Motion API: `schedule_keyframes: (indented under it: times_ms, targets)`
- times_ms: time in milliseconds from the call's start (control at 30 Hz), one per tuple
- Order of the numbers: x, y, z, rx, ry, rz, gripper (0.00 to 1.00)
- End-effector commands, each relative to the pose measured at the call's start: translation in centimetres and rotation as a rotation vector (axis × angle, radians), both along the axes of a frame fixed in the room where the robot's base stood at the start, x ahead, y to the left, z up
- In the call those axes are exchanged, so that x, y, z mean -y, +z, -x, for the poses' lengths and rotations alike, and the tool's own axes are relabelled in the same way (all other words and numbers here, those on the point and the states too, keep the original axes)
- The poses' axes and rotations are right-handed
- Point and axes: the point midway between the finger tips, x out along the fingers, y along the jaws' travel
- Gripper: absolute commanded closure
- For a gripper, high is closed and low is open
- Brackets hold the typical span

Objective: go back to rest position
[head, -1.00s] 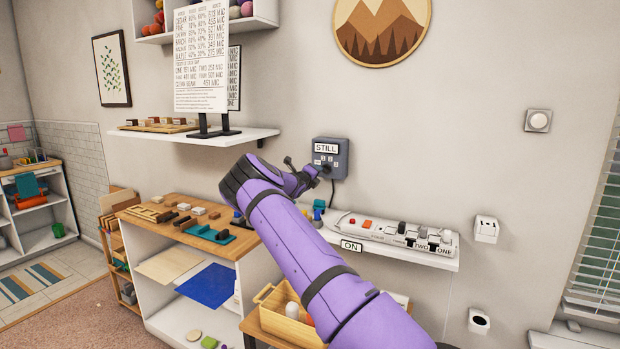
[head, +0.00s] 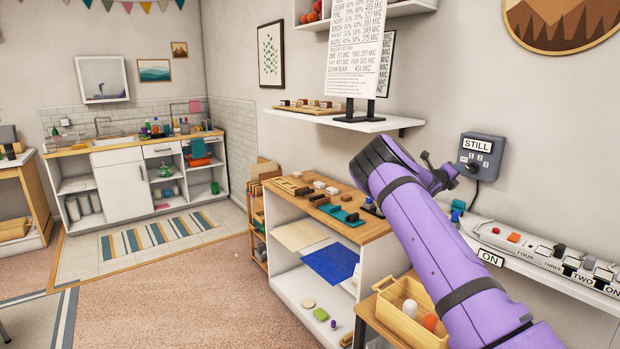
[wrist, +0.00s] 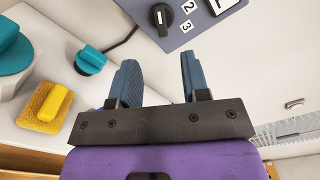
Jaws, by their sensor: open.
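My gripper (wrist: 158,85) is open in the wrist view, with its two blue-grey fingers apart and nothing between them. In the head view my purple arm reaches up from the lower right, and my gripper (head: 442,174) is at its far end, largely hidden by the wrist. It is near the grey wall box labelled STILL (head: 481,150). In the wrist view the box's black knob (wrist: 162,18) lies just beyond the fingertips, apart from them.
A white shelf (head: 560,288) with a labelled control strip is right of my arm. A teal-handled item (wrist: 90,60) and yellow sponge (wrist: 48,103) lie below the box. Open floor (head: 170,285) is at left.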

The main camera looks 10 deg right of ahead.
Motion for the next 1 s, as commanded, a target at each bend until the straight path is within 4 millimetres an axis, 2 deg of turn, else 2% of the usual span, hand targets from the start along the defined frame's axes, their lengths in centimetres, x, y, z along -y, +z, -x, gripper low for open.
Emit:
schedule_keyframes:
  times_ms: [167,367,567,767,1000]
  targets:
    - [0.2,1.4,1.5,0.101,-0.038,-0.064,0.57]
    - [0.0,4.6,6.2,0.409,-0.16,-0.264,0.57]
    - [-1.5,6.9,11.1,0.733,-0.301,-0.476,0.57]
    - [-4.3,8.7,15.6,1.031,-0.452,-0.679,0.57]
    - [-9.2,10.6,20.8,1.348,-0.648,-0.907,0.57]
